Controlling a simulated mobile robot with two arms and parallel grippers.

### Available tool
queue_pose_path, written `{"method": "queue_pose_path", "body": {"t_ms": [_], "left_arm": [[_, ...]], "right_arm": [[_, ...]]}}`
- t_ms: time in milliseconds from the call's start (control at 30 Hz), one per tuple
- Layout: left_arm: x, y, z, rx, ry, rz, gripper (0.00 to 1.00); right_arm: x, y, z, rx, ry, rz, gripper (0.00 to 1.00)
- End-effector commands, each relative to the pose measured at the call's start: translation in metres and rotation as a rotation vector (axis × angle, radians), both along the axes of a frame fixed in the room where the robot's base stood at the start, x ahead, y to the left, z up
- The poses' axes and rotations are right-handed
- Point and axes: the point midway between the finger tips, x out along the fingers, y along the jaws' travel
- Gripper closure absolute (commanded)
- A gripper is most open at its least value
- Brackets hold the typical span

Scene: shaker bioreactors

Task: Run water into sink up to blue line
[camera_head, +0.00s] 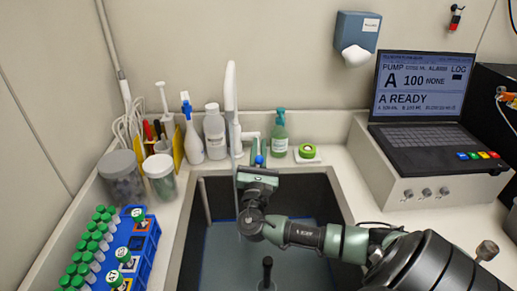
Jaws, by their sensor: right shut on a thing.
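The sink (336,187) is a dark basin set in the pale counter. Its floor looks blue-grey, and a thin blue line (204,245) runs along its left inner side. I cannot tell the water level against it. The white tap (231,95) stands behind the sink, and a thin pale streak, perhaps water, drops below it at my gripper's left. My right gripper (259,155) is at the sink's back edge beside the tap, shut around a small blue-tipped part, apparently the tap's handle (259,160). My left gripper is out of view.
A black upright post (267,272) stands in the sink. A spray bottle (191,128), white bottle (214,132) and green soap bottle (279,132) stand behind. A blue tube rack (140,252) and jars (160,176) are at left, a laptop (420,105) at right.

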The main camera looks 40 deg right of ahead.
Motion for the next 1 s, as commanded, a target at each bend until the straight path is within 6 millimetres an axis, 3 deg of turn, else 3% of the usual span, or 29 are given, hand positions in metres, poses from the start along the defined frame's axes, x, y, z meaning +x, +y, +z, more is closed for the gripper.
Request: {"method": "queue_pose_path", "body": {"t_ms": [67,100,167,533,1000], "left_arm": [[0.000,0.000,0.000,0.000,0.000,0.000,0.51],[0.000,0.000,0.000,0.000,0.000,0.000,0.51],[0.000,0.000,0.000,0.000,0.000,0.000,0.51],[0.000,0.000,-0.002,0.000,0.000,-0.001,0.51],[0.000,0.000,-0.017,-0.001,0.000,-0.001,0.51]], "right_arm": [[-0.001,0.001,-0.004,0.006,0.005,0.002,1.00],[-0.001,0.001,-0.004,0.005,0.006,0.002,0.80],[-0.001,0.001,-0.004,0.005,0.006,0.002,0.67],[-0.003,0.004,-0.005,0.004,0.004,0.002,0.67],[-0.048,0.050,-0.029,0.006,0.005,0.002,0.67]]}}
